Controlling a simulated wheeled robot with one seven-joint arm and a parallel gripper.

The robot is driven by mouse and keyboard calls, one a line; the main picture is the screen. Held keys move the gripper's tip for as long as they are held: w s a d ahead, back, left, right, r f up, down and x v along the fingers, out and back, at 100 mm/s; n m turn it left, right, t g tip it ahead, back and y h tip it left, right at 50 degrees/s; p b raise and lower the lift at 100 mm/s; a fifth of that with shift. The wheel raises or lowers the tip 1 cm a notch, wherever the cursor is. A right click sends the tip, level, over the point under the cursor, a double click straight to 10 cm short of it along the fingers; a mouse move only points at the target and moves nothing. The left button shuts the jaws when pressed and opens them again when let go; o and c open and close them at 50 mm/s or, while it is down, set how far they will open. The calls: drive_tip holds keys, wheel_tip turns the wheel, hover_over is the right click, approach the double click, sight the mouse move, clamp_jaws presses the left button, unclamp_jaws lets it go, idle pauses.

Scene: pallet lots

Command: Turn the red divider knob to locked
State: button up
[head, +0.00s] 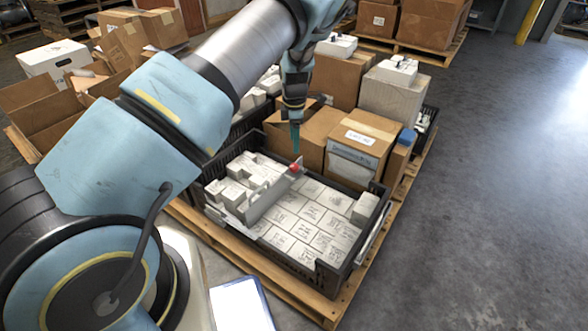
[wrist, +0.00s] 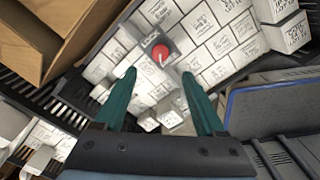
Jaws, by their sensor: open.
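The red divider knob (head: 294,168) sits at the far end of the grey divider (head: 268,195) in the black crate (head: 325,277). In the wrist view the round red knob (wrist: 161,52) shows a pale line on its face, and it lies ahead of and between the fingertips. My gripper (head: 295,150) is just above the knob in the head view, pointing down. In the wrist view its two teal fingers (wrist: 158,85) are spread apart with nothing between them. I cannot tell from the mark whether the knob is locked.
White labelled boxes (head: 318,228) fill the crate on both sides of the divider. Cardboard boxes (head: 352,140) stand close behind it on the wooden pallet (head: 345,307). A tablet (head: 240,303) lies in front. The grey floor at right is clear.

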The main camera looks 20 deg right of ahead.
sight(294, 166)
wheel_tip(294, 166, down, 10)
drive_tip(key=shift+f+b, duration=0.15)
drive_tip(key=shift+b, duration=0.75)
clamp_jaws()
